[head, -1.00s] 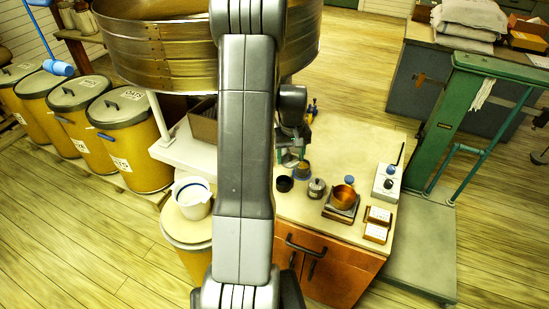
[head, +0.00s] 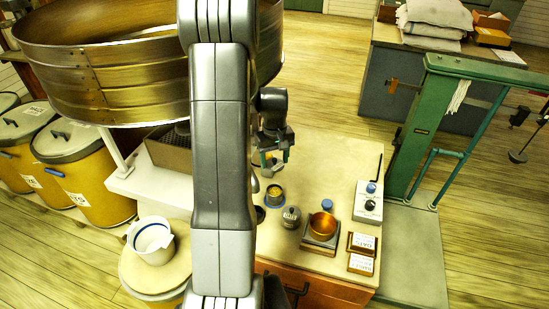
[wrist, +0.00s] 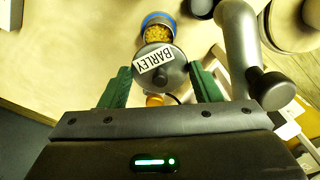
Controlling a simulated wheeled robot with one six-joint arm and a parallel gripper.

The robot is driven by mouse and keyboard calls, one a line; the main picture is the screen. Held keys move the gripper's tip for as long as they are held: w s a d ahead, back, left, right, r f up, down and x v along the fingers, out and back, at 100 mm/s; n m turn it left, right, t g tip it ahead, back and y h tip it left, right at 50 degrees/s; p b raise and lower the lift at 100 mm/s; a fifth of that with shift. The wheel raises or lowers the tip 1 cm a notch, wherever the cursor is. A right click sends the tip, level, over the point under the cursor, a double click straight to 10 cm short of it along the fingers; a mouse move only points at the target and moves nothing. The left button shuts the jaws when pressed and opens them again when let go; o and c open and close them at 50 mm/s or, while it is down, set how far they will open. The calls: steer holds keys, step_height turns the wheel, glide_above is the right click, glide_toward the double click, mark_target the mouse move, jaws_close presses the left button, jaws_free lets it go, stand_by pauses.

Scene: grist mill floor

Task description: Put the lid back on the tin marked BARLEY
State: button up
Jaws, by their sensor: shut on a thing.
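A round grey lid with a white BARLEY label (wrist: 154,61) is between the two green fingers of my gripper (wrist: 160,88) in the wrist view. My gripper is shut on it. Just past the lid stands an open tin of yellow grain (wrist: 158,32) with a blue rim; the lid overlaps its near edge in the picture. In the head view my gripper (head: 274,160) hangs above the worktop, just behind the open tin (head: 275,191), and the lid (head: 268,172) shows as a small grey disc. The tin's own label cannot be read.
A lidded grey tin (head: 291,217) and a dark round pot (head: 258,214) stand near the open tin. To the right are a copper pan (head: 323,226) on a scale, a control box (head: 369,202) and label cards (head: 361,243). A large sieve (head: 110,60) looms at left.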

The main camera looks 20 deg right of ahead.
mark_target(275, 160)
steer(key=f+b, duration=0.2)
steer(key=f, duration=0.1)
steer(key=f+b, duration=0.1)
steer(key=shift+w+d+f, duration=0.1)
steer(key=shift+w+f, duration=0.1)
steer(key=shift+w, duration=0.05)
steer(key=shift+f+b, duration=3.1)
steer(key=shift+f, duration=0.85)
steer(key=shift+f+b, duration=0.15)
steer(key=shift+b, duration=0.15)
steer(key=o, duration=1)
steer(key=shift+o, duration=0.6)
steer(key=shift+o, duration=1.4)
